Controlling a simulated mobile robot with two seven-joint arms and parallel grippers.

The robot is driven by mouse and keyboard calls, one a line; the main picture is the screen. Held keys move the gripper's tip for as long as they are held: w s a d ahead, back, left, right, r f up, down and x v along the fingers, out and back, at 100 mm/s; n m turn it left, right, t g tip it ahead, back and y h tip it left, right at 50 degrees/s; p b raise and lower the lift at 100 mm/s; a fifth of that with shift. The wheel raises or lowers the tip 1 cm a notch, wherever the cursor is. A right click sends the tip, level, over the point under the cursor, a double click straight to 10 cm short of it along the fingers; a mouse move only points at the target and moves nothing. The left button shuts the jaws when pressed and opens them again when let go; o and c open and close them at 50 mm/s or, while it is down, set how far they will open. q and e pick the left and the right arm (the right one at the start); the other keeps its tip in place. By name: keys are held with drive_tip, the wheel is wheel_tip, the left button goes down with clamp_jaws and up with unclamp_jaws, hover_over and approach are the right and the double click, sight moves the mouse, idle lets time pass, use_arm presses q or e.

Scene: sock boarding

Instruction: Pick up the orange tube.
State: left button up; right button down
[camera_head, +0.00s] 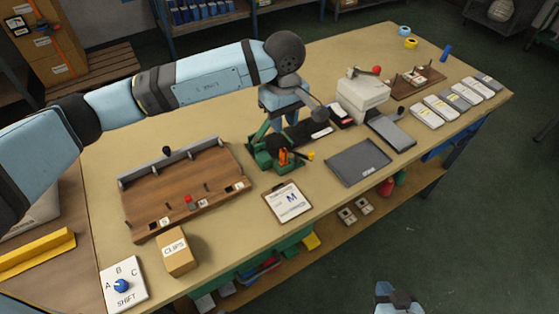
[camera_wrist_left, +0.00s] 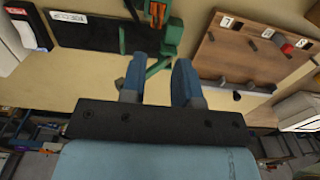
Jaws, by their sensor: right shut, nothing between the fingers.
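The orange tube (camera_head: 284,157) sits in a small green stand (camera_head: 262,158) near the middle of the table. It also shows in the left wrist view (camera_wrist_left: 158,12) at the top edge, partly cut off. My left gripper (camera_head: 288,122) hangs behind the stand in the head view, apart from the tube. In the left wrist view its blue fingers (camera_wrist_left: 160,70) are spread with nothing held between them, and part of the green stand shows beyond them. My right gripper (camera_head: 397,298) is at the bottom edge of the head view, shut and empty, away from the table.
A wooden board with pegs (camera_head: 185,195) lies left of the stand, and a clipboard (camera_head: 288,202) lies in front. A dark grey tray (camera_head: 357,163) and a white press (camera_head: 362,95) stand to the right. A clips box (camera_head: 178,252) is at the front left.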

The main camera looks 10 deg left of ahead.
sight(284, 150)
use_arm(q)
wheel_tip(284, 150, down, 8)
drive_tip(key=shift+d+f, duration=0.1)
drive_tip(key=shift+w+f+p, duration=0.15)
drive_tip(key=shift+f+p, duration=0.05)
drive_tip(key=shift+f, duration=1.15)
drive_tip(key=shift+w+f+p, duration=0.1)
drive_tip(key=shift+f+p, duration=0.05)
drive_tip(key=shift+f, duration=1.15)
drive_tip(key=shift+c, duration=0.4)
clamp_jaws()
